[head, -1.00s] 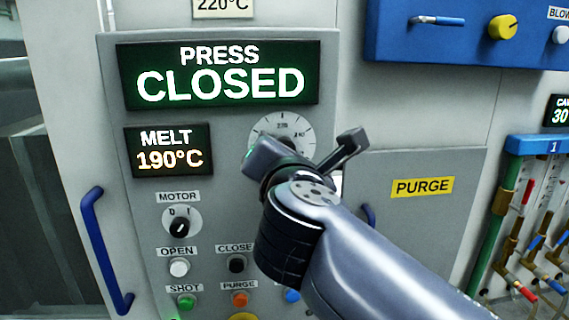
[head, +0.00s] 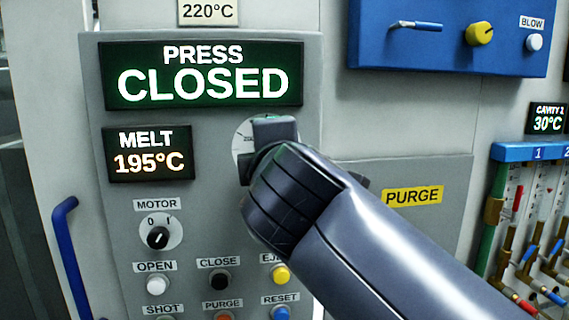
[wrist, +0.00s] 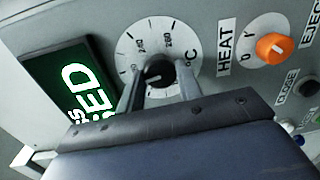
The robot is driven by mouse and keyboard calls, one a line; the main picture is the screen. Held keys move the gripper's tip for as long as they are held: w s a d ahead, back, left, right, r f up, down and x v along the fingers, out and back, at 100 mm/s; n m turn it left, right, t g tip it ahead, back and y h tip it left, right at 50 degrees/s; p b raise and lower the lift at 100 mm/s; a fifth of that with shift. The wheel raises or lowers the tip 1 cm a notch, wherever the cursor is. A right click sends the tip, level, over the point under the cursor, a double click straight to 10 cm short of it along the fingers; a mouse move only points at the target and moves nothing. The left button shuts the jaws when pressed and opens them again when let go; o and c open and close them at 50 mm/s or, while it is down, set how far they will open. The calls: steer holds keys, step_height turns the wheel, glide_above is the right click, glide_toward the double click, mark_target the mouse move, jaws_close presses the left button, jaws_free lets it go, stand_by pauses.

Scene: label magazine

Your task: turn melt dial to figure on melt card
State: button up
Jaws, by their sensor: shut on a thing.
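The melt dial is a black knob (wrist: 158,72) on a white round scale (wrist: 130,52) in the wrist view. In the head view only the left edge of its scale (head: 241,146) shows behind my wrist. My gripper (wrist: 160,84) is shut on the knob, one finger on each side of it. In the head view my gripper (head: 275,130) is in front of the dial and its fingertips are hidden. The melt display (head: 150,152) reads 195°C. The melt card (head: 208,12) above the press display reads 220°C.
The press display (head: 205,74) reads CLOSED. A motor switch (head: 158,237) and several push buttons sit below the dial. In the wrist view an orange heat knob (wrist: 273,48) is close by on the right. A blue box (head: 450,35) juts out at the upper right.

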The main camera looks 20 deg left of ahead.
steer(key=shift+f+m, duration=0.1)
steer(key=shift+m, duration=0.4)
steer(key=shift+b, duration=0.3)
steer(key=o, duration=1)
steer(key=b+v, duration=0.2)
steer(key=v, duration=0.8)
steer(key=shift+s+d, duration=0.25)
steer(key=shift+s, duration=0.1)
steer(key=shift+w, duration=0.1)
